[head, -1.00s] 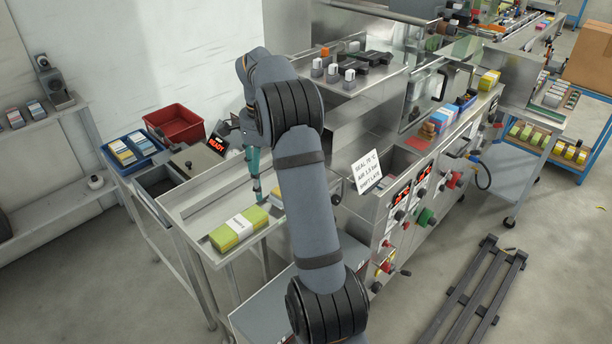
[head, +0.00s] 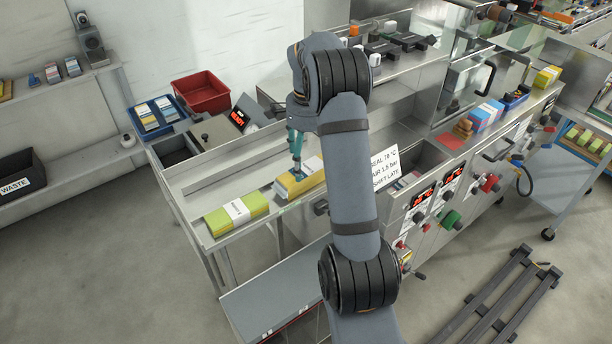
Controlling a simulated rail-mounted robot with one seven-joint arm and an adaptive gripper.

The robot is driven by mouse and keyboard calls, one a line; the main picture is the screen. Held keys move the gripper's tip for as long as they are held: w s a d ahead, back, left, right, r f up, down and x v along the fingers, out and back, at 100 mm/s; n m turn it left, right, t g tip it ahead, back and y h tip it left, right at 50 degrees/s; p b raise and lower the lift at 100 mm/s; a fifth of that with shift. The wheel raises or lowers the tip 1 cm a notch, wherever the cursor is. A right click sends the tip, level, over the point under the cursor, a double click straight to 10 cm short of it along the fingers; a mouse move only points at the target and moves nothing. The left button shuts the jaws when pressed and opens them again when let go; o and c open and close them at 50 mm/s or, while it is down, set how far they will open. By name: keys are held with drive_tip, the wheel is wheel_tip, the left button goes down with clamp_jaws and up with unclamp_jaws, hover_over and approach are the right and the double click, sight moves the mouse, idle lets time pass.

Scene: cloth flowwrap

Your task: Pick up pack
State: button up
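A yellow pack with a white band (head: 312,168) lies on the steel table, partly behind my gripper and arm. A green pack with a white label band (head: 237,212) lies on the same table, nearer and to the left. My gripper (head: 298,174) is teal and points down at the left part of the yellow pack. Its fingertips are at or just over the pack's top. They are too small to show whether they touch it or whether they are open or shut.
The steel table (head: 195,190) has a raised rim and bare room left of the packs. A red bin (head: 201,93) and a blue bin with packs (head: 157,120) stand behind. The sealing machine with a white sign (head: 382,163) stands close on the right.

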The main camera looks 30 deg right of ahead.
sight(309, 171)
drive_tip(key=f, duration=0.1)
drive_tip(key=f+p, duration=0.1)
drive_tip(key=f, duration=0.2)
drive_tip(key=shift+w+d+f, duration=0.2)
drive_tip(key=shift+d+f, duration=0.2)
drive_tip(key=shift+c, duration=0.4)
drive_tip(key=c, duration=1.1)
drive_tip(key=shift+c, duration=0.5)
